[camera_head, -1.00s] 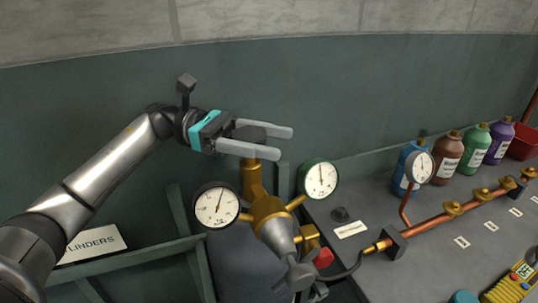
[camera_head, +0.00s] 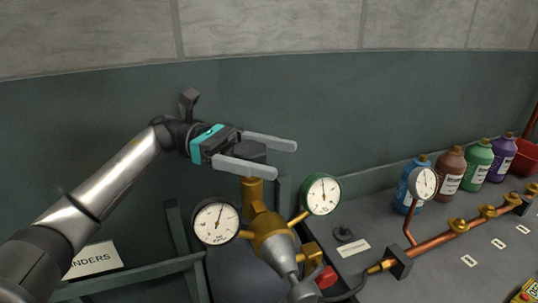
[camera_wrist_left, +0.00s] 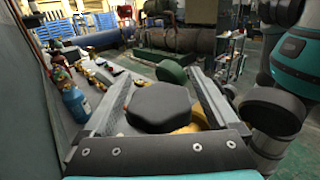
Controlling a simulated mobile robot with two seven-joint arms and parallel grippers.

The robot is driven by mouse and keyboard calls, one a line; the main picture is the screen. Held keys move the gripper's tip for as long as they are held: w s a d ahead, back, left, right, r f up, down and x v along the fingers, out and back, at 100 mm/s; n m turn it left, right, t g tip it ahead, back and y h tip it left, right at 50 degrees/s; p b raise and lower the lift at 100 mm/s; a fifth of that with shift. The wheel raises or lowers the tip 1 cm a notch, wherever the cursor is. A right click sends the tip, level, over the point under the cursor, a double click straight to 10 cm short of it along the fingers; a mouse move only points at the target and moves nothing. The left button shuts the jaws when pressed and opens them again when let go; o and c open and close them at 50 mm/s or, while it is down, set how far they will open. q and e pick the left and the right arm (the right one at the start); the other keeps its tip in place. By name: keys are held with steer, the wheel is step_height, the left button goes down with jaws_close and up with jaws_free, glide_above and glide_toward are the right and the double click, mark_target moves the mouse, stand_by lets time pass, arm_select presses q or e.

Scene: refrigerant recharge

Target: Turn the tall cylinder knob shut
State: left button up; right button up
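The tall cylinder knob (camera_head: 252,151) is dark and sits on top of a brass valve (camera_head: 253,190). In the left wrist view the knob (camera_wrist_left: 160,105) is a black, many-sided disc between my fingers. My left gripper (camera_head: 286,158) is open, with one pale finger on each side of the knob. It also shows in the left wrist view (camera_wrist_left: 162,85), with a gap visible between the knob and each finger. The cylinder body below is mostly hidden. My right gripper is not in view.
A white gauge (camera_head: 216,222) and a green-rimmed gauge (camera_head: 322,194) flank the brass regulator (camera_head: 272,240) below the knob. A bench (camera_head: 375,205) on the right carries a copper pipe (camera_head: 440,245) and several bottles. A dark wall (camera_head: 90,130) stands behind.

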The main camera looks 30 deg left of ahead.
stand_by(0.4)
arm_select(q)
step_height(320, 180, up, 20)
steer(key=p, duration=0.3)
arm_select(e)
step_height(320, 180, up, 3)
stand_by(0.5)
